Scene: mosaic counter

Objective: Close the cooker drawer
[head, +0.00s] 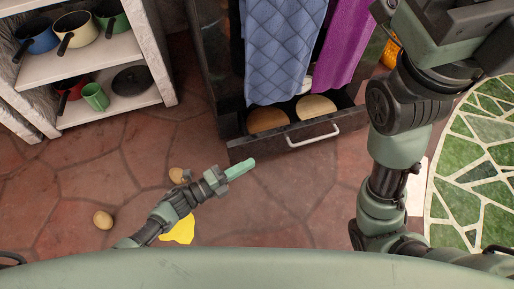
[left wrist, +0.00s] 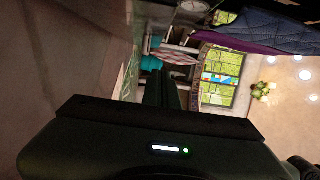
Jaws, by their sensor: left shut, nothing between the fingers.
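The cooker drawer (head: 290,144) stands pulled out low at the front of a dark cooker (head: 215,70). Its silver bar handle (head: 314,136) is on the front panel. Several round things, brown and pale (head: 316,107), lie inside. My left gripper (head: 243,168) is shut and empty, in front of the drawer's left part and a little apart from it in the picture. Its dark fingers also show in the left wrist view (left wrist: 168,92), where I cannot make out the drawer. My right arm rises at the right; its fingertips are out of frame.
A blue cloth (head: 285,45) and a purple cloth (head: 348,40) hang over the drawer's back part. A white shelf (head: 75,70) with pots stands at the left. A green mosaic surface (head: 480,150) is at the right.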

